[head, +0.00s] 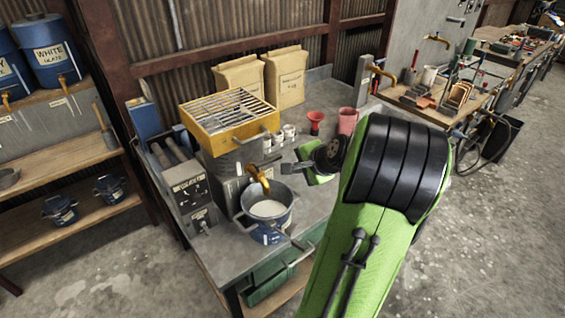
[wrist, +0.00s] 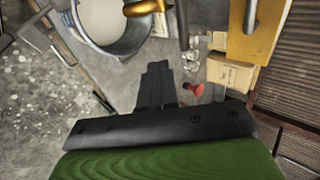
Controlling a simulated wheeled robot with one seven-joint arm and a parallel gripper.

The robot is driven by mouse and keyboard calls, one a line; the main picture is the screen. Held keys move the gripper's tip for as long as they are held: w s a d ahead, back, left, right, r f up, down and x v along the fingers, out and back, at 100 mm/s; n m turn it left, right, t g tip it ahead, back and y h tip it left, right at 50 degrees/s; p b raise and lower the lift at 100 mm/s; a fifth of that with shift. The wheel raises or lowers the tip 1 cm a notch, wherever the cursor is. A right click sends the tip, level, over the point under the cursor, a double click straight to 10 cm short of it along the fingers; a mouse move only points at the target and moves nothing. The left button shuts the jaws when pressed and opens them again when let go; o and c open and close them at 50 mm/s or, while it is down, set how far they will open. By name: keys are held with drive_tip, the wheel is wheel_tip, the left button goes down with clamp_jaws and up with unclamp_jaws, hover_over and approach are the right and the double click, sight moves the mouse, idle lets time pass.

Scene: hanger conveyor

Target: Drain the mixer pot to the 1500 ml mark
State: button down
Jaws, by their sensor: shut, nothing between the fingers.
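The grey mixer pot (head: 240,158) stands on the bench under a yellow slatted frame (head: 229,120). A brass tap (head: 258,177) sticks out low on its front; it also shows at the top of the wrist view (wrist: 145,8). Below the tap stands a blue pot (head: 270,232) with whitish contents (head: 267,209). The blue pot's rim shows upper left in the wrist view (wrist: 138,42). No volume mark is readable. My gripper (wrist: 158,68) is shut and empty. In the head view it is right of the tap, apart from it, its fingertips mostly unclear.
A red funnel (head: 315,122), a pink jug (head: 347,120) and small white cups (head: 288,131) stand behind my gripper. Two paper sacks (head: 285,75) stand at the back. A control box (head: 190,190) is left of the mixer. The blue pot's handle points toward the bench front.

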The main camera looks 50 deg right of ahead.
sight(276, 159)
drive_tip(key=w+d+f, duration=0.2)
drive_tip(key=w+f, duration=0.1)
drive_tip(key=w, duration=0.4)
drive_tip(key=shift+d, duration=0.1)
drive_tip(key=shift+w+d+r+n+y+p, duration=0.1)
drive_tip(key=shift+w+d+n+y+p, duration=0.2)
drive_tip(key=shift+w+n+y+p, duration=0.4)
drive_tip(key=shift+s, duration=0.15)
drive_tip(key=shift+a, duration=0.1)
